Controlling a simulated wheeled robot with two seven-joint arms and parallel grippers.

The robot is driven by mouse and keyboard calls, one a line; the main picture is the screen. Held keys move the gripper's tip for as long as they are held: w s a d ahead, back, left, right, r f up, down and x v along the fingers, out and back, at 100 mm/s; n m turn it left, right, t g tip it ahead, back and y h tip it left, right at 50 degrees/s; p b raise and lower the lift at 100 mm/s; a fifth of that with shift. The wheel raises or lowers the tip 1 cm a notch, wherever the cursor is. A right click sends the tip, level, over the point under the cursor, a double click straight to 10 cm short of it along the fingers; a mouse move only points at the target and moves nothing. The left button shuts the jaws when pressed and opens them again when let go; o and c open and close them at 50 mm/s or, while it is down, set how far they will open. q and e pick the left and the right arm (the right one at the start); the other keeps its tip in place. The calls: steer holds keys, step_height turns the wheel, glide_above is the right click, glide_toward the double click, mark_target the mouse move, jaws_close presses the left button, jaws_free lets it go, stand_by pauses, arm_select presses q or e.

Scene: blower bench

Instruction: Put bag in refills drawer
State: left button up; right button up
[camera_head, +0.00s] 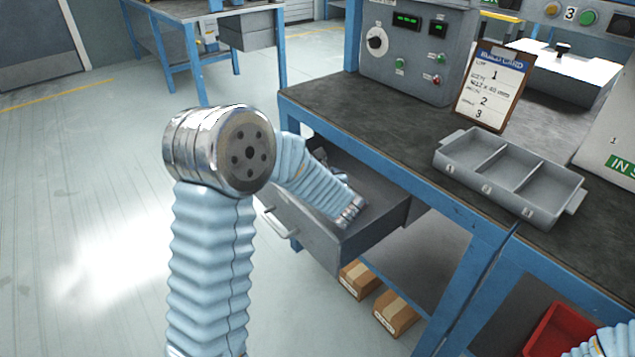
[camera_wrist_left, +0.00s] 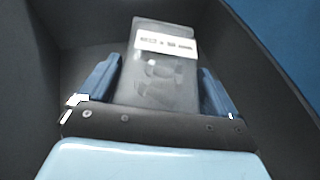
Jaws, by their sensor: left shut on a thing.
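The bag (camera_wrist_left: 160,75) is a dark, see-through pouch with a white printed label across its top. Small dark shapes show inside it. In the left wrist view my left gripper (camera_wrist_left: 158,88) has its two blue fingers on either side of the bag and is shut on it. The dark walls of the open drawer (camera_head: 370,237) surround the bag and gripper. In the head view my left arm reaches into this drawer under the bench and hides part of its inside. The bag and left gripper cannot be made out there. My right gripper is out of view.
A grey three-compartment tray (camera_head: 508,180), a job card (camera_head: 490,88) and a control box (camera_head: 415,50) stand on the bench (camera_head: 370,125). Cardboard boxes (camera_head: 395,312) lie below the drawer. A red bin (camera_head: 548,328) is at lower right. The floor at left is clear.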

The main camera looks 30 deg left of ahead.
arm_select(q)
steer(key=shift+f, duration=0.7)
steer(key=shift+f+b, duration=0.6)
steer(key=shift+b, duration=0.2)
steer(key=o, duration=1.1)
steer(key=shift+r+p, duration=0.25)
steer(key=shift+p, duration=0.05)
steer(key=shift+r+p, duration=0.4)
steer(key=shift+p, duration=0.1)
steer(key=v, duration=0.7)
steer(key=shift+s+d+r+b, duration=0.1)
steer(key=shift+s+d+b, duration=0.05)
steer(key=shift+s+b, duration=0.15)
steer(key=shift+w, duration=0.1)
